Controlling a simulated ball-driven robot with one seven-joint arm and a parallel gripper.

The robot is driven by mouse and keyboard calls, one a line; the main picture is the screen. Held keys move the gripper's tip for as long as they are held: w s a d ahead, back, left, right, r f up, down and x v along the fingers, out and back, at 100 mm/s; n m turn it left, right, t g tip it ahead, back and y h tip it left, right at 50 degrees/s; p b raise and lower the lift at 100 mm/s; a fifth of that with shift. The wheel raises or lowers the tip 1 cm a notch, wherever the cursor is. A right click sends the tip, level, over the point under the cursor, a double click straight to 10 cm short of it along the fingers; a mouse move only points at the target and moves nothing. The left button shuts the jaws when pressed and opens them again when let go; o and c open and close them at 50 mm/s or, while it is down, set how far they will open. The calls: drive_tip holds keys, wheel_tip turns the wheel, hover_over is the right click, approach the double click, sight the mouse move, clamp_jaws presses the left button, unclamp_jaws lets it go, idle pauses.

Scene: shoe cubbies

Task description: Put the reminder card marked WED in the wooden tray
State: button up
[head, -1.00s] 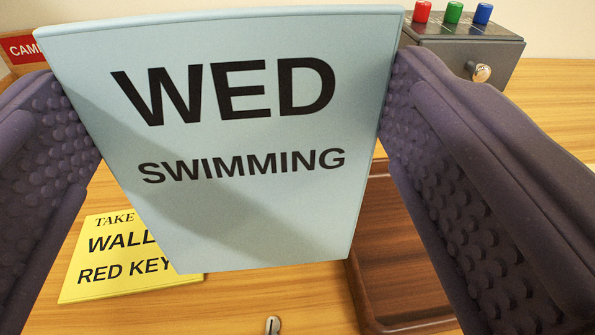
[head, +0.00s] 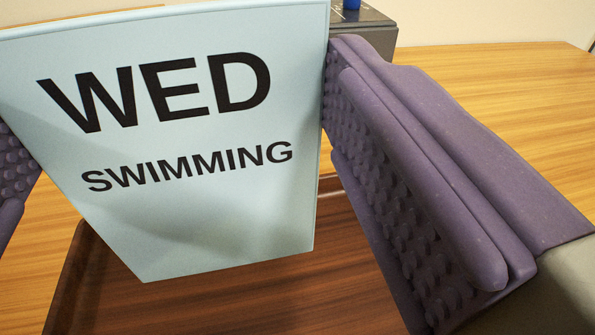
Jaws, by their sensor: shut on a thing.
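The light blue card (head: 215,215) reads WED and SWIMMING and fills the left and middle of the head view. My gripper (head: 175,130) is shut on this card, with a purple studded finger at each side edge. The left finger is mostly cut off by the picture's edge. The card is held upright, slightly tilted, in front of the dark wooden tray (head: 85,285). The tray lies on the table behind and below the card. Much of the tray is hidden by the card and the right finger.
A grey box (head: 365,38) with a blue knob (head: 351,4) stands at the back, partly hidden by the card and finger. The light wood table (head: 500,90) is clear at the right. A pale wall runs behind it.

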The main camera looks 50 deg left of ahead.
sight(198, 192)
wheel_tip(198, 192, down, 4)
drive_tip(key=shift+r+b, duration=0.25)
drive_tip(key=shift+b, duration=0.5)
drive_tip(key=shift+c, duration=0.2)
drive_tip(key=shift+r, duration=0.15)
drive_tip(key=o, duration=0.5)
drive_tip(key=p+v, duration=0.2)
drive_tip(key=v, duration=1)
drive_tip(key=shift+p, duration=0.35)
drive_tip(key=shift+w, duration=0.1)
